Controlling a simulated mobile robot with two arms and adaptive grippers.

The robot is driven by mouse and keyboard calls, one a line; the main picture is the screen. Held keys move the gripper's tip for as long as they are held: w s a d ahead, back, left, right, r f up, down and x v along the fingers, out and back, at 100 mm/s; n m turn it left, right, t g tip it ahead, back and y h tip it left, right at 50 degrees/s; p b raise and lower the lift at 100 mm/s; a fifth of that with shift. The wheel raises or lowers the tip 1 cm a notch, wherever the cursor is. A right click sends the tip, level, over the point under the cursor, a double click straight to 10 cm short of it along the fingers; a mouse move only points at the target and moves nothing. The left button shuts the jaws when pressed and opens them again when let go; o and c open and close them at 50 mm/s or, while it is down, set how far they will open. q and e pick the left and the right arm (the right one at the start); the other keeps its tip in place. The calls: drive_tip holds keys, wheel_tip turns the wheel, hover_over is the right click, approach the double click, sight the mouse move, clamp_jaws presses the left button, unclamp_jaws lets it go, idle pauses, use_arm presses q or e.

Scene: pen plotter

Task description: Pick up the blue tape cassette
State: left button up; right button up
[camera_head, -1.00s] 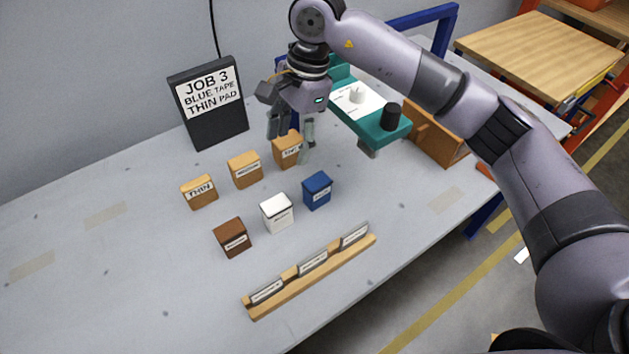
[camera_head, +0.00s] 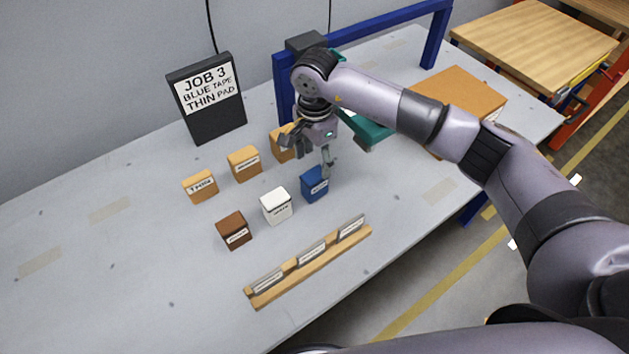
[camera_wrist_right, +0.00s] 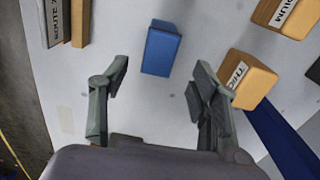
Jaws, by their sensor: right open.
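The blue tape cassette (camera_head: 314,184), a small box with a pale label, stands on the grey table to the right of the white one. My right gripper (camera_head: 309,155) is open and empty, just above and behind it. In the right wrist view the blue cassette (camera_wrist_right: 161,48) lies ahead of the gap between the spread fingers (camera_wrist_right: 160,82), apart from them. My left gripper is not in view.
A white box (camera_head: 276,206) and a brown box (camera_head: 234,230) stand to the left. Orange pads marked THIN (camera_head: 201,186), MEDIUM (camera_head: 244,163) and THICK (camera_wrist_right: 248,80) stand behind; THICK is close to my right finger. A wooden rack (camera_head: 310,268) lies in front. A job sign (camera_head: 207,97) stands behind.

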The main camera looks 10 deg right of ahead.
sight(314, 174)
drive_tip(key=shift+s+f+p, duration=0.1)
drive_tip(key=shift+f+p, duration=0.2)
drive_tip(key=shift+f, duration=0.15)
wheel_tip(314, 174, down, 4)
drive_tip(key=shift+a+r+p, duration=0.1)
drive_tip(key=shift+r+p, duration=0.15)
drive_tip(key=shift+p, duration=0.45)
drive_tip(key=shift+f, duration=0.35)
drive_tip(key=shift+c, duration=0.2)
clamp_jaws()
